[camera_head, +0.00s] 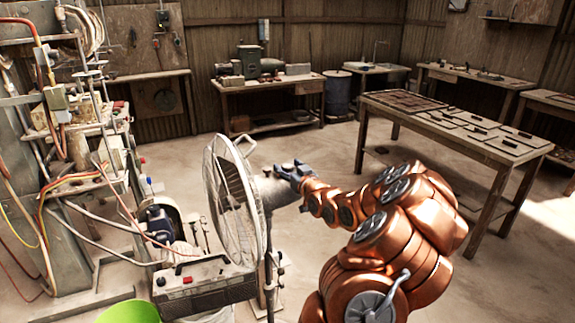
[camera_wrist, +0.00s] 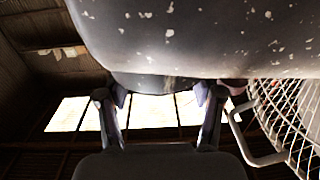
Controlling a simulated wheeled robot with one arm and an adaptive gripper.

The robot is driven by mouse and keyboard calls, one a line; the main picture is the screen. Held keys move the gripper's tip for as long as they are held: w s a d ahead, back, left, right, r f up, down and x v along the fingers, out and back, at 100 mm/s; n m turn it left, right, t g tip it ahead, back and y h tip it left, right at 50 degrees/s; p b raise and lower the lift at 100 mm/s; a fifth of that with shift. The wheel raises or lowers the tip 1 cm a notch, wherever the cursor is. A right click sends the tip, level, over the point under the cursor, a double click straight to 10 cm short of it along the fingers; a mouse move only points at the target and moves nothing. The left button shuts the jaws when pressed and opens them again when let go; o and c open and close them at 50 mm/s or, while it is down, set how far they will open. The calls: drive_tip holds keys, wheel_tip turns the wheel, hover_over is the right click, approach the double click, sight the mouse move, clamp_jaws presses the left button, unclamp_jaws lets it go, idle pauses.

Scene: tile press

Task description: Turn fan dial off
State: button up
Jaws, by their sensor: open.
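The pedestal fan (camera_head: 232,200) stands left of the middle in the head view, its round wire cage facing left. Its grey motor housing (camera_head: 279,193) is on the right side of the cage. In the wrist view the chipped grey housing (camera_wrist: 190,35) fills the top and the wire cage (camera_wrist: 292,115) shows at the right. My gripper (camera_head: 291,170) is at the top of the housing in the head view. In the wrist view my gripper (camera_wrist: 162,95) is open, fingers apart, with their tips close to the housing. I cannot make out the dial; contact is unclear.
A machine with cables and hoses (camera_head: 75,130) stands at the left. A grey box (camera_head: 205,285) and a green bin (camera_head: 130,312) are at the fan's foot. A table with flat plates (camera_head: 455,125) stands at the right. Open floor lies behind the fan.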

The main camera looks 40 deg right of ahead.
drive_tip(key=shift+w+d, duration=0.1)
drive_tip(key=shift+w, duration=0.15)
drive_tip(key=c, duration=1.2)
